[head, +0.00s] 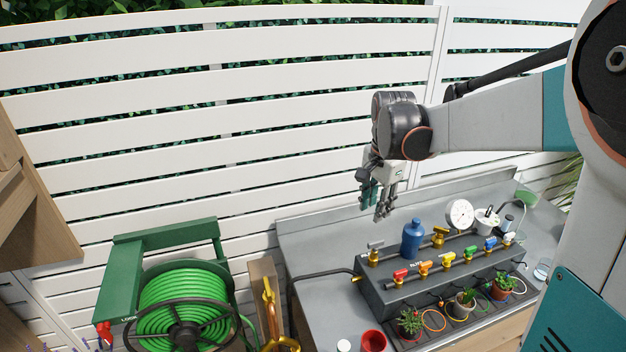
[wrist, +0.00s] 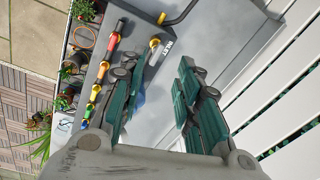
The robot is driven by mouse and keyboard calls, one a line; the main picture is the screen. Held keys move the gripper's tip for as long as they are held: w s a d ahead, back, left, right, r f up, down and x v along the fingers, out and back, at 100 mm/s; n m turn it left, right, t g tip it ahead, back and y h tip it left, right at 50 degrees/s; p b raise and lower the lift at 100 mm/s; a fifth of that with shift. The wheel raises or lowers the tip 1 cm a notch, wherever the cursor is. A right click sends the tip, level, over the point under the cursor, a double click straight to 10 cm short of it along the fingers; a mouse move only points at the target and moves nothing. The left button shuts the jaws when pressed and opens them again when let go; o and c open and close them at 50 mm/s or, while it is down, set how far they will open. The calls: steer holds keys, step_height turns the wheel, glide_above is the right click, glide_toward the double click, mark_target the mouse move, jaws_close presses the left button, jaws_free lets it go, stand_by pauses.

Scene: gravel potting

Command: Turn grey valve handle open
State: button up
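The grey valve handle (head: 376,244) sits on a brass valve (head: 374,257) at the left end of the grey manifold box. In the wrist view the grey handle (wrist: 154,43) shows beyond the fingertips, beside a label reading INLET. My gripper (head: 376,203) is above and behind the manifold, apart from the handle, with its fingers pointing down. In the wrist view its two green-padded fingers (wrist: 154,85) are spread apart with nothing between the tips.
A blue bottle (head: 413,239) stands close right of the grey-handled valve. Several coloured valves (head: 424,267) line the manifold front. A gauge (head: 460,214) stands behind. Potted plants (head: 410,322) sit in front. A green hose reel (head: 180,300) stands left, a white fence (head: 150,130) behind.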

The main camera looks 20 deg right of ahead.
mark_target(376, 241)
steer(key=w+d+f+m, duration=0.1)
steer(key=f, duration=0.4)
steer(key=d+f+m, duration=0.1)
steer(key=f, duration=0.4)
steer(key=w+d+f+m+g, duration=0.1)
steer(key=f, duration=0.4)
steer(key=shift+w+d, duration=0.25)
steer(key=shift+w, duration=0.1)
jaws_close()
